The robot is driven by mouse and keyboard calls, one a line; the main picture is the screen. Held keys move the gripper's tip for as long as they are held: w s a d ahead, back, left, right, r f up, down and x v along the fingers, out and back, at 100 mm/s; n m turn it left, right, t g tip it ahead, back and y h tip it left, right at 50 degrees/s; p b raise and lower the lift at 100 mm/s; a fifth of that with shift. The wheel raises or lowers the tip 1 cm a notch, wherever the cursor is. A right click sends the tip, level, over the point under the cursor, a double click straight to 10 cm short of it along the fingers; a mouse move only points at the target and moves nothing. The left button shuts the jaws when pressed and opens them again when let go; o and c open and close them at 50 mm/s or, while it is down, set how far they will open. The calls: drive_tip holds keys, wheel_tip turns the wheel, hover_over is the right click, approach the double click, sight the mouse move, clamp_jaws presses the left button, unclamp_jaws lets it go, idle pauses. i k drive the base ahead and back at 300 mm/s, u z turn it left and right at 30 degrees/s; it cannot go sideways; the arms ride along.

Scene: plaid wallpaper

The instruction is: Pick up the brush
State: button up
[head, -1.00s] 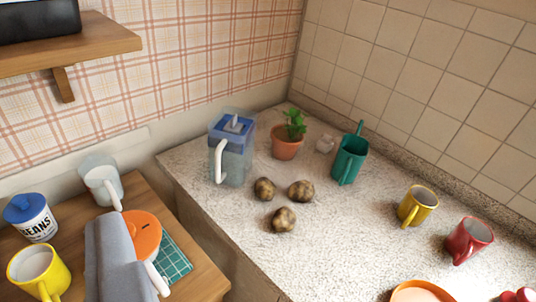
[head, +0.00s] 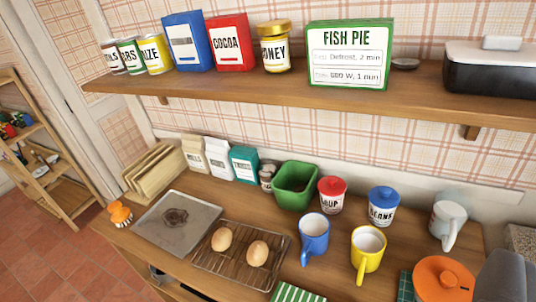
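A small orange object with a rounded knob and a pale lower edge, which looks like the brush (head: 120,212), stands at the far left end of the wooden counter (head: 130,245). It is close to the counter's left edge, beside a grey metal tray (head: 195,238). My gripper does not show in this view, so its state and its place relative to the brush cannot be seen.
A wire rack (head: 238,278) with two eggs lies right of the tray. Wooden slats (head: 155,172) stand behind the brush. Mugs, a green tub (head: 295,186) and canisters crowd the right. A loaded shelf (head: 280,84) hangs above. Open tiled floor (head: 50,240) lies left.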

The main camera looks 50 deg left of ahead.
sight(119, 213)
drive_tip(key=u, duration=2.05)
